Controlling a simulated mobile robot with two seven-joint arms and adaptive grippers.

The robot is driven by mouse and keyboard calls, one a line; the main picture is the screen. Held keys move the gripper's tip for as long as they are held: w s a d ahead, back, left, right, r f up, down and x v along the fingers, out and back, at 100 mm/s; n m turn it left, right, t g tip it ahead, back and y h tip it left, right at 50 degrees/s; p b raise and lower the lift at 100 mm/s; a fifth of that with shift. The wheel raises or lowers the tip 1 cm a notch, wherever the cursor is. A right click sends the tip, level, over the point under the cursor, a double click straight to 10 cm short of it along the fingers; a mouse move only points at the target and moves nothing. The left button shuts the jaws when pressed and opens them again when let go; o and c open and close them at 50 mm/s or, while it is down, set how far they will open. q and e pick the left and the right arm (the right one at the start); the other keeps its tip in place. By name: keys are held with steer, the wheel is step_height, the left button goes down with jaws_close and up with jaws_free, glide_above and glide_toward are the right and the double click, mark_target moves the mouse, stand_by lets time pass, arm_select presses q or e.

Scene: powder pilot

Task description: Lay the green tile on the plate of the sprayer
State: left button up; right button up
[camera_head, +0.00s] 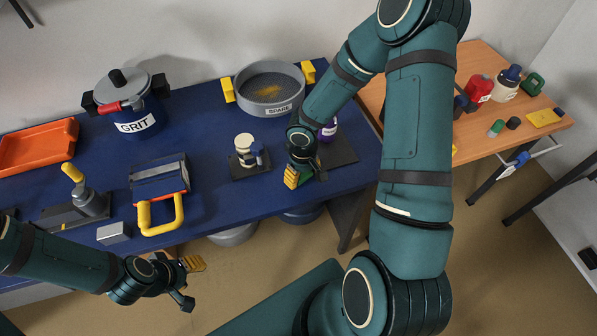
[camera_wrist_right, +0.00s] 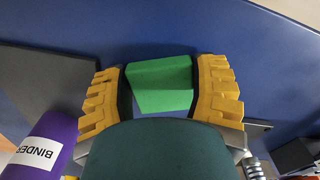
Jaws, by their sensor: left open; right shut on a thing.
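The green tile (camera_wrist_right: 160,85) is between the yellow fingers of my right gripper (camera_wrist_right: 163,90), which is shut on it. In the head view only a bit of the tile shows beside my right gripper (camera_head: 304,179), at the table's front. A flat dark grey plate (camera_head: 343,149) lies just right of it, with a purple bottle (camera_head: 329,131) labelled BINDER at its back, partly hidden by my right arm. This looks like the sprayer. The plate (camera_wrist_right: 40,85) and bottle (camera_wrist_right: 50,145) are left in the wrist view. My left gripper (camera_head: 191,283) is open and empty, in front of the table.
On the blue table (camera_head: 215,195) stand a GRIT pot (camera_head: 131,105), a SPARE sieve (camera_head: 270,88), a small stand with a cream-topped jar (camera_head: 247,151), a yellow-handled box (camera_head: 160,185) and an orange tray (camera_head: 37,150). A wooden table (camera_head: 480,145) with bottles is at the right.

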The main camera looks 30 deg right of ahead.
mark_target(303, 175)
steer(key=shift+r+p, duration=1.75)
steer(key=shift+r, duration=0.75)
arm_select(q)
step_height(303, 175, up, 4)
steer(key=shift+f, duration=0.25)
